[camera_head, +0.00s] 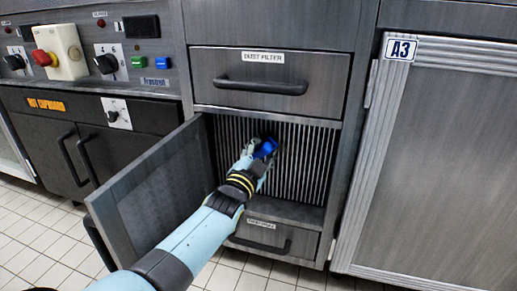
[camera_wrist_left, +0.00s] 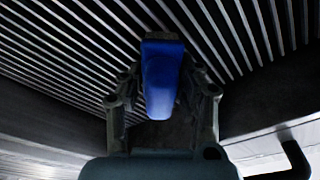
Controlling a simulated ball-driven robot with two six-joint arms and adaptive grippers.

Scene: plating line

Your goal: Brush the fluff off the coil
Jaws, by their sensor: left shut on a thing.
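The coil (camera_head: 307,160) is a bank of thin upright metal fins inside an open compartment in the head view. It also fills the upper part of the left wrist view (camera_wrist_left: 60,62). My left gripper (camera_head: 257,157) is inside the compartment mouth, shut on a blue brush (camera_head: 266,148). The brush shows in the left wrist view (camera_wrist_left: 160,80) between the fingers, its far end against or close to the fins; contact cannot be told. I see no clear fluff on the visible fins. My arm hides the lower left of the coil. My right gripper is not in view.
The compartment's door (camera_head: 150,195) stands open at the left, beside my arm. A drawer marked dust filter (camera_head: 268,80) is shut above, and another drawer (camera_head: 262,237) is below. A cabinet marked A3 (camera_head: 440,160) stands at the right. Tiled floor lies below.

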